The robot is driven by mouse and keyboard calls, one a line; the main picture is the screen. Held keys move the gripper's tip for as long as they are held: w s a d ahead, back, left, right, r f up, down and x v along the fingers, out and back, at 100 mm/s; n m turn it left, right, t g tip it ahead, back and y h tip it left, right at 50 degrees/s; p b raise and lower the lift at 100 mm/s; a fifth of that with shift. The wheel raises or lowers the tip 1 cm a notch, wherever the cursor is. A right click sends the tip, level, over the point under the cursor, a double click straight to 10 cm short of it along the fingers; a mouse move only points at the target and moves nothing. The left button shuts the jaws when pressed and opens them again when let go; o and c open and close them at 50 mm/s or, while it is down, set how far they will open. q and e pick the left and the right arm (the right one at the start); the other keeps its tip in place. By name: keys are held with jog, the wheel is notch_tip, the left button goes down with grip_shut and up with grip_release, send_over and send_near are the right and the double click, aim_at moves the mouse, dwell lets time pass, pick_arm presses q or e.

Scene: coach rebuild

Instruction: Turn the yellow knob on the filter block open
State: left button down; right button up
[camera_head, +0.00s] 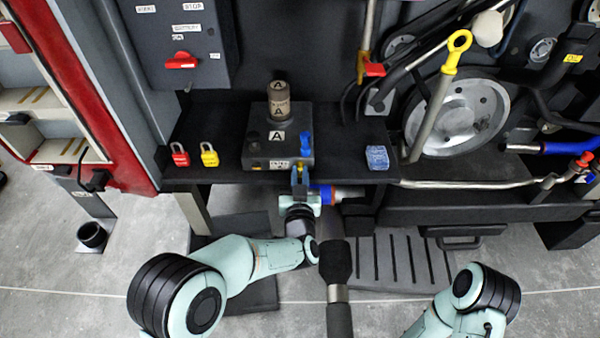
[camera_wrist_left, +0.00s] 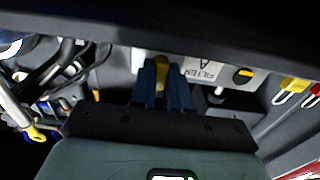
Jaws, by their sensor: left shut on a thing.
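The filter block (camera_head: 304,118) is a dark grey box marked A on the shelf's front edge, with a canister on top. Its front, with the upside-down word FILTER, shows in the left wrist view (camera_wrist_left: 207,70). The yellow knob (camera_wrist_left: 162,69) is low on this front, mostly hidden between the fingers; a bit of it shows in the head view (camera_head: 299,166). My left gripper (camera_head: 300,179), with blue fingers, is shut on the knob, one finger on each side in the left wrist view (camera_wrist_left: 163,82). My right gripper is out of view.
A red padlock (camera_head: 180,156) and a yellow padlock (camera_head: 209,157) lie left of the block on the shelf. A blue lever (camera_head: 306,143) stands at the block's right front. A clear blue item (camera_head: 377,157) lies further right. The shelf edge (camera_head: 235,180) is close above my left wrist.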

pick_arm(q)
jog(key=shift+r+m+p, duration=0.1)
jog(key=shift+m+p, duration=1.75)
jog(key=shift+m, duration=0.15)
jog(key=shift+m+p, duration=0.6)
jog(key=shift+m, duration=0.3)
jog(key=shift+m+p, duration=1.1)
jog(key=shift+m, duration=0.4)
jog(key=shift+m+p, duration=0.9)
jog(key=shift+m, duration=0.6)
